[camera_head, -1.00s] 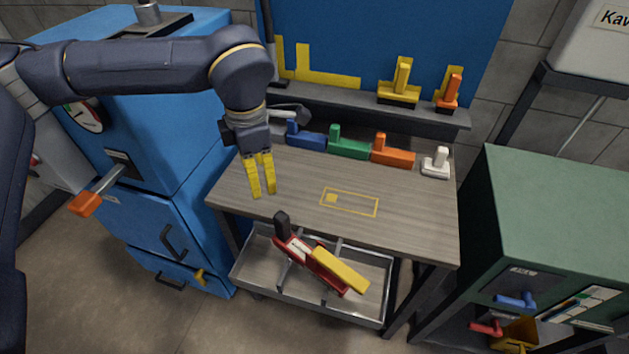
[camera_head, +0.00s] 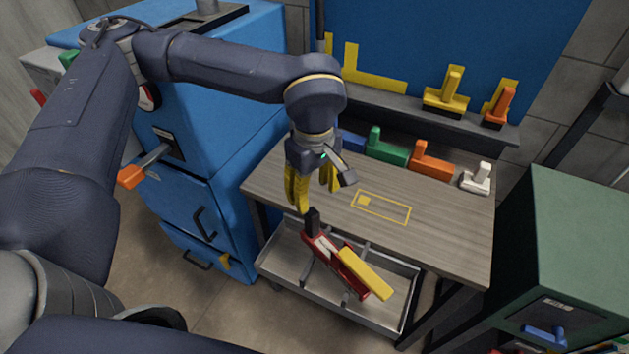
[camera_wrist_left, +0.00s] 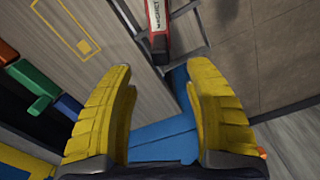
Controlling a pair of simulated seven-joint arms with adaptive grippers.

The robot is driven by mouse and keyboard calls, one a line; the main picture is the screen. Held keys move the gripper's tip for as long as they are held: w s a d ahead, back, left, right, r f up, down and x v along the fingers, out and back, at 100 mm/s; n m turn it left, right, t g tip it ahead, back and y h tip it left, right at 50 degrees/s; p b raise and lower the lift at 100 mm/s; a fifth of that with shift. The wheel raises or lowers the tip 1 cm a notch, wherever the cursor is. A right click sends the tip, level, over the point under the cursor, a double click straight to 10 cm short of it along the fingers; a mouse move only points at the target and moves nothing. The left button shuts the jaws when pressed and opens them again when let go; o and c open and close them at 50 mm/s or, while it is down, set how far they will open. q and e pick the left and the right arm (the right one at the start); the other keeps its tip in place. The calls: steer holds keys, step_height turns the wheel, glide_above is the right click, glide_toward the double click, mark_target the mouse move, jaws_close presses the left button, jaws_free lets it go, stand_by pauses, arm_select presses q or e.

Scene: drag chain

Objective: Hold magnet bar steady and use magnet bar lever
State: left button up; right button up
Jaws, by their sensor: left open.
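The magnet bar (camera_head: 340,264) is red with a pale label, a black upright knob (camera_head: 312,223) at its left end and a yellow lever (camera_head: 365,274) at its right. It lies at a slant over the grey tray (camera_head: 288,276) below the tabletop. In the left wrist view its red labelled part (camera_wrist_left: 156,30) shows at the top, beyond the fingertips. My left gripper (camera_head: 316,200) is open and empty, with yellow fingers pointing down above the black knob and apart from the bar. My right gripper is not in view.
Blue, green (camera_head: 388,150), orange (camera_head: 432,164) and white (camera_head: 476,177) blocks line the table's back. A yellow outline (camera_head: 382,208) marks the bare wooden tabletop (camera_head: 450,225). A blue cabinet (camera_head: 215,130) stands left, a green cabinet (camera_head: 580,235) right.

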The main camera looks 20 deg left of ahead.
mark_target(314, 229)
arm_select(q)
step_height(314, 229, down, 14)
steer(key=shift+f, duration=0.1)
stand_by(0.5)
steer(key=shift+c, duration=0.4)
jaws_close()
